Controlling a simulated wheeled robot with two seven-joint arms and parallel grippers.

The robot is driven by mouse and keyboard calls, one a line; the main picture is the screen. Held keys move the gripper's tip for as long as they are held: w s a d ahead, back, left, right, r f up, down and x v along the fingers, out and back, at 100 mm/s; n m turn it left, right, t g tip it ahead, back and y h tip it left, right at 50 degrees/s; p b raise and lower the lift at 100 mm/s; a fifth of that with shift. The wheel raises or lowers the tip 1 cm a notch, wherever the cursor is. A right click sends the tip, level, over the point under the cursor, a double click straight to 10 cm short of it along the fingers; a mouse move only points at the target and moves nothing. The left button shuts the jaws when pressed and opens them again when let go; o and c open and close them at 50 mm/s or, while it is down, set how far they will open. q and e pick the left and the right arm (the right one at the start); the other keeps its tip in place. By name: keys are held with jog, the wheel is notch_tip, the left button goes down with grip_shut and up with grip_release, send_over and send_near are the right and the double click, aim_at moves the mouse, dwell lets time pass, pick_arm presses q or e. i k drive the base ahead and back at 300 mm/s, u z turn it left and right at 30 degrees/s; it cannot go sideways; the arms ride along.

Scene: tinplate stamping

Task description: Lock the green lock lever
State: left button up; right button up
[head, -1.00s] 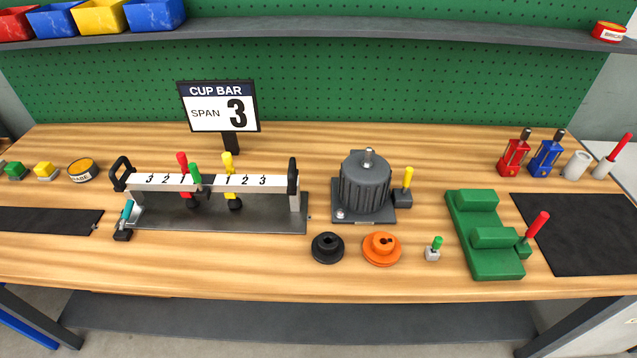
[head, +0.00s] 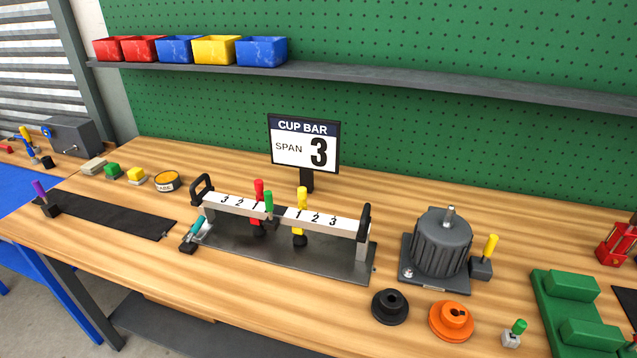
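A green lever (head: 268,202) stands upright on the cup bar (head: 285,213), a white numbered rail on a dark base plate (head: 335,263). A red lever (head: 259,189) is just left of it, and a yellow lever (head: 302,199) stands to its right. Dark cups show below the rail under the levers. A small green-handled switch (head: 517,328) on a light block stands at the front right. I cannot tell from this view whether either green lever is locked. Neither of my grippers is in view.
A sign reading "CUP BAR SPAN 3" (head: 304,146) stands behind the bar. A teal-handled clamp (head: 195,232) is at the bar's left end. A grey motor-like unit (head: 440,245), black disc (head: 390,306) and orange disc (head: 451,320) lie to the right. Wood in front of the bar is clear.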

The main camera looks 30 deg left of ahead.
aim_at(268, 195)
jog(key=z, duration=2.45)
jog(key=k, duration=1.25)
jog(key=u, duration=1.7)
